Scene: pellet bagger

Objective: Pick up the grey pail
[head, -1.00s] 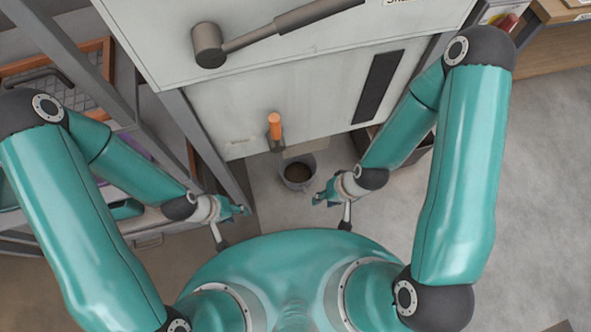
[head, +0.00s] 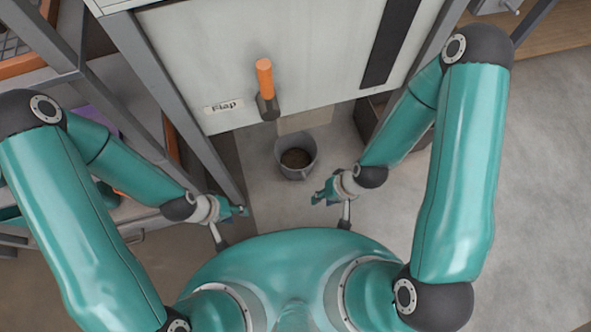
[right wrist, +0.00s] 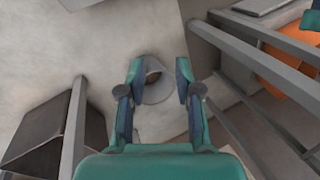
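The grey pail (head: 296,154) stands on the floor below the machine's chute, with dark brownish contents inside. In the right wrist view the pail (right wrist: 157,90) shows between and beyond the spread fingers of my right gripper (right wrist: 156,78). In the head view my right gripper (head: 322,197) is right of the pail and nearer to me, apart from it; the wrist view shows it open and empty. My left gripper (head: 240,211) is left of the pail and nearer to me, apart from it. Its fingers are too small to tell whether they are open.
The machine's pale panel (head: 230,70) with an orange-handled lever (head: 265,85) and a "Flap" label (head: 223,107) rises behind the pail. A metal frame post (head: 180,110) stands at left. A dark box (head: 370,115) sits behind my right arm. Floor at right (head: 540,170) is clear.

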